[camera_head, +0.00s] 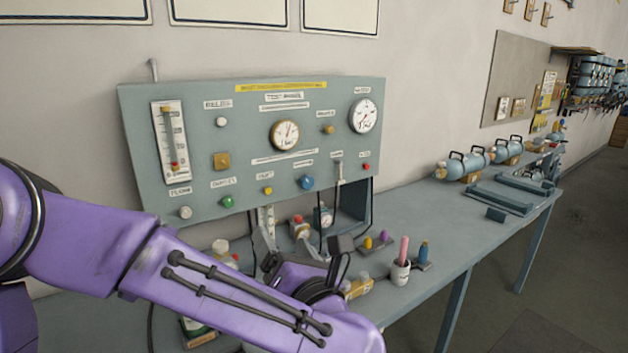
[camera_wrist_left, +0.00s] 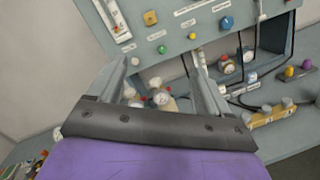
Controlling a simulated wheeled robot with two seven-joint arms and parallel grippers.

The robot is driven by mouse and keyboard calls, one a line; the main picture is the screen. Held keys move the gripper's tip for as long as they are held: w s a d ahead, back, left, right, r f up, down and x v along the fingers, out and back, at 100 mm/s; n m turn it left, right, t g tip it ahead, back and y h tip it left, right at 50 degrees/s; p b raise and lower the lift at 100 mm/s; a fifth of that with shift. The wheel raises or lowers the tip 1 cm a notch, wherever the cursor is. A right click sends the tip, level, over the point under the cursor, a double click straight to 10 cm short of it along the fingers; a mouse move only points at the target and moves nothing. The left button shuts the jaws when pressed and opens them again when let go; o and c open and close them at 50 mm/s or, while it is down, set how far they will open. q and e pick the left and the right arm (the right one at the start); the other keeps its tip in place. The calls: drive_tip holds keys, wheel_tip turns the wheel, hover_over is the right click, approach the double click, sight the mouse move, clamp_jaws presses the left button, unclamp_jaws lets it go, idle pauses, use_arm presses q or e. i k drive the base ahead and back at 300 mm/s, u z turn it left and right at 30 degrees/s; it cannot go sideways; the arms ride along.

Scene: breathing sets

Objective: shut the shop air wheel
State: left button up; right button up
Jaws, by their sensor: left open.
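A grey-blue control panel (camera_head: 240,120) stands against the wall at the back of the bench. Along its lower part are a white knob (camera_head: 185,212), a green knob (camera_head: 227,202), a yellow knob (camera_head: 267,190), a blue knob (camera_head: 307,182) and a red knob (camera_head: 366,167). The labels are too blurred to tell which is the shop air wheel. My left gripper (camera_head: 288,242) is open and empty, below and in front of the panel. In the left wrist view its fingers (camera_wrist_left: 158,65) are spread apart, with the green knob (camera_wrist_left: 162,49) and blue knob (camera_wrist_left: 226,22) beyond them. My right gripper is out of view.
Two gauges (camera_head: 285,134) (camera_head: 363,115) are on the panel. A white cup (camera_head: 400,272) and small coloured bottles stand on the bench (camera_head: 440,225) right of my gripper. Blue cylinders (camera_head: 462,166) lie farther right. Small fittings stand below the panel.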

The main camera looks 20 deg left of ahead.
sight(307, 182)
drive_tip(key=i, duration=1.4)
